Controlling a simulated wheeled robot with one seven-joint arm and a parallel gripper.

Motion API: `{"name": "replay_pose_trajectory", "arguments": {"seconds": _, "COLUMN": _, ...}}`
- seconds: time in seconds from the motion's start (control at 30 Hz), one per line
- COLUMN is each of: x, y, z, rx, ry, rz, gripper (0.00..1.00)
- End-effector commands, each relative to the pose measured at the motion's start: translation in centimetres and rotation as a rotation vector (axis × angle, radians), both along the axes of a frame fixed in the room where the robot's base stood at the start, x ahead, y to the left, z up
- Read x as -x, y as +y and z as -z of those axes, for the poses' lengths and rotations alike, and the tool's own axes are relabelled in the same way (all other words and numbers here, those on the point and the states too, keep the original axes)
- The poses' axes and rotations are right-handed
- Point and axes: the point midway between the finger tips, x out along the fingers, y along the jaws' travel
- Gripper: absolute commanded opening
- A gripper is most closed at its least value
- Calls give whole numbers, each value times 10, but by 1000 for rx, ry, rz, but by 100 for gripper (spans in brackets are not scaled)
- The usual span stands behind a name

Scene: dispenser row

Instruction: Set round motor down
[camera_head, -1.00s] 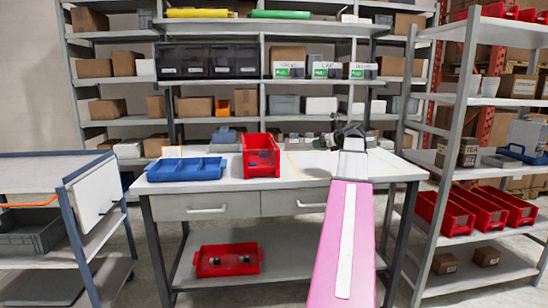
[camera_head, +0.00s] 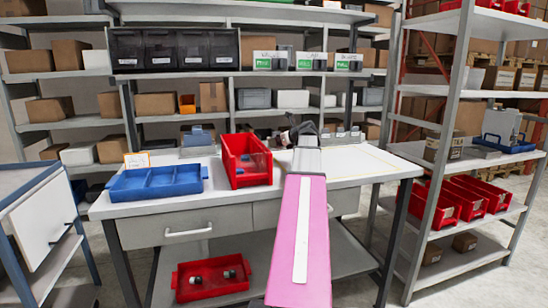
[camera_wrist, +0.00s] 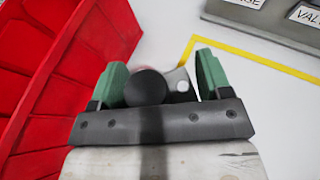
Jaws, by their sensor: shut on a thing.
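The round motor (camera_wrist: 148,86) shows in the wrist view as a dark round end with a silver part beside it. My gripper (camera_wrist: 163,66) has its green fingers on either side of the motor and is shut on it. In the head view my gripper (camera_head: 303,132) is over the back of the white workbench (camera_head: 350,176), just right of the red bin (camera_head: 240,178); the motor is mostly hidden there. In the wrist view the motor appears above the white bench top, between the red bin (camera_wrist: 40,75) and a yellow line (camera_wrist: 262,62).
A blue divided tray (camera_head: 155,184) sits left of the red bin. Grey labelled bins (camera_wrist: 275,22) stand along the bench's back. The bench top right of my arm is clear. A red tray (camera_head: 212,279) with round parts is on the lower shelf.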

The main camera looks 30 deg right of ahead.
Motion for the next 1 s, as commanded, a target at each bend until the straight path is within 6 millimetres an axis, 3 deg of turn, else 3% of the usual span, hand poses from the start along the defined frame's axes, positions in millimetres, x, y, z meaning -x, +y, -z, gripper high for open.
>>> {"name": "replay_pose_trajectory", "arguments": {"seconds": 0.1, "x": 1, "y": 1, "z": 21, "rx": -2, "ry": 1, "rz": 0, "gripper": 42}}
{"name": "replay_pose_trajectory", "arguments": {"seconds": 0.57, "x": 0, "y": 0, "z": 65, "rx": -2, "ry": -1, "rz": -1, "gripper": 42}}
{"name": "replay_pose_trajectory", "arguments": {"seconds": 0.97, "x": 0, "y": 0, "z": 70, "rx": 0, "ry": -1, "rz": 0, "gripper": 41}}
{"name": "replay_pose_trajectory", "arguments": {"seconds": 1.0, "x": 0, "y": 0, "z": 70, "rx": 0, "ry": -1, "rz": 0, "gripper": 81}}
